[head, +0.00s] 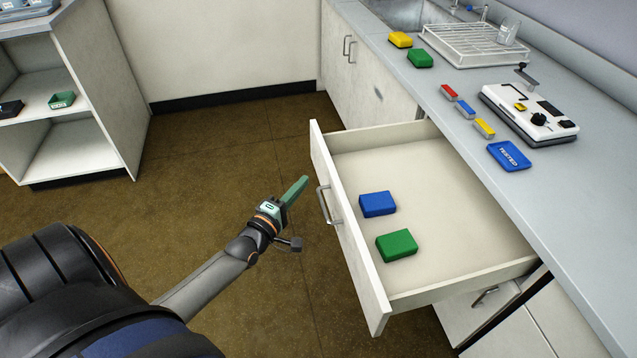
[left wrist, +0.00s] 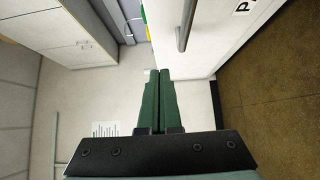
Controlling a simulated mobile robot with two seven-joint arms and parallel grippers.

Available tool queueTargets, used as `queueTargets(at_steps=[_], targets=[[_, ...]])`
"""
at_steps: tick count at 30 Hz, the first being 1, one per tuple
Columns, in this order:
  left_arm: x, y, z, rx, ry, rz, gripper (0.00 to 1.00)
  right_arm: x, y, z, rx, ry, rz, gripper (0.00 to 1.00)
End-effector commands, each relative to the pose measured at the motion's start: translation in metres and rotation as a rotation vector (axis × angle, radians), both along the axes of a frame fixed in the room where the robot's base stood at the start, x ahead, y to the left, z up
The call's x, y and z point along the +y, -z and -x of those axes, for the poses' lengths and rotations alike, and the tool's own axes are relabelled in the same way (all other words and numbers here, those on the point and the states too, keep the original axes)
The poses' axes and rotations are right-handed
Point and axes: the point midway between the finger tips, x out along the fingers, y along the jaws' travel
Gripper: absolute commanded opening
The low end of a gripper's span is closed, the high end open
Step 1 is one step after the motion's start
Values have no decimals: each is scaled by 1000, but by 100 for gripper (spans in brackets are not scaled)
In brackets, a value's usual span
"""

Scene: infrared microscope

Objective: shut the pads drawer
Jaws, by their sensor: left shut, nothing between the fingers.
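The pads drawer (head: 352,250) stands pulled well out from under the counter. A blue pad (head: 377,204) and a green pad (head: 396,245) lie inside it. Its bar handle (head: 325,206) is on the outer face of the front panel. My left gripper (head: 305,181) is shut and empty in front of the drawer front, a little left of the handle in the head view. In the left wrist view its green fingers (left wrist: 160,73) are together, with the drawer front (left wrist: 222,45) and handle (left wrist: 186,25) ahead and to the right. My right gripper is out of view.
The counter (head: 455,140) carries yellow and green pads, small coloured blocks, a white instrument (head: 530,113), a blue TESTED tray (head: 509,156) and a wire rack (head: 472,44). An open shelf (head: 85,145) stands at left. The brown floor before the drawer is clear.

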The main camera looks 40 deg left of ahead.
Motion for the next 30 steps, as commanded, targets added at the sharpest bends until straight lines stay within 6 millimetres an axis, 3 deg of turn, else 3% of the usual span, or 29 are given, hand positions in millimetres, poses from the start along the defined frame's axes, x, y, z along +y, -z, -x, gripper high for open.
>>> queueTargets(at_steps=[3, 9, 30], targets=[[-6, 0, -19, -1, -1, 5, 0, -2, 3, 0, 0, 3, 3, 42], [-21, 1, -36, 1, -1, 3, 0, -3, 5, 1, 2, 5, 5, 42], [-28, 0, -43, 1, 0, 0, 0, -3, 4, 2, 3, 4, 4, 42]])
